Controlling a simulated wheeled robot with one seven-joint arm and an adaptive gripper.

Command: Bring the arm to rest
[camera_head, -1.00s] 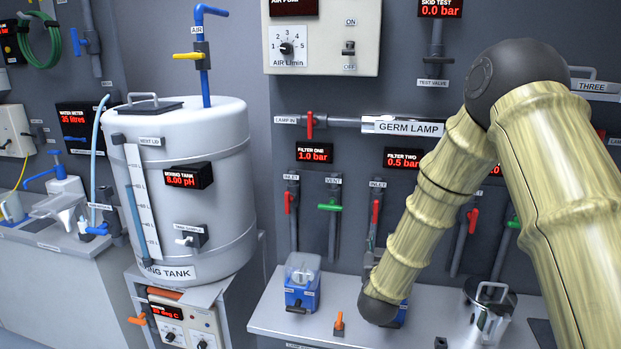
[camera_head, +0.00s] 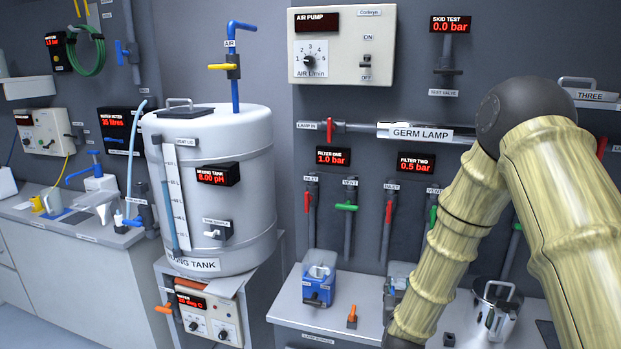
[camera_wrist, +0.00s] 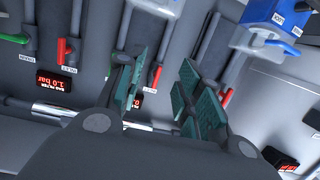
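My gripper (camera_wrist: 164,68) shows in the wrist view with its two dark fingers and green pads apart. Nothing shows between the pads. In the head view my bamboo-patterned arm bends at a dark elbow on the right and reaches down to the bench. Its far end is cut off at the bottom edge, and the gripper does not show there. In the wrist view the filter panel with its red-handled valve (camera_wrist: 66,50) and a blue-and-white unit (camera_wrist: 272,22) lie beyond the fingers, tilted in the picture.
The white mixing tank (camera_head: 212,205) stands on a stand at centre left. A blue unit (camera_head: 318,292) and an orange-handled piece (camera_head: 352,318) are on the bench left of my arm. A metal pot (camera_head: 497,292) stands close to its right. Wall valves such as the green-handled vent (camera_head: 346,207) are behind.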

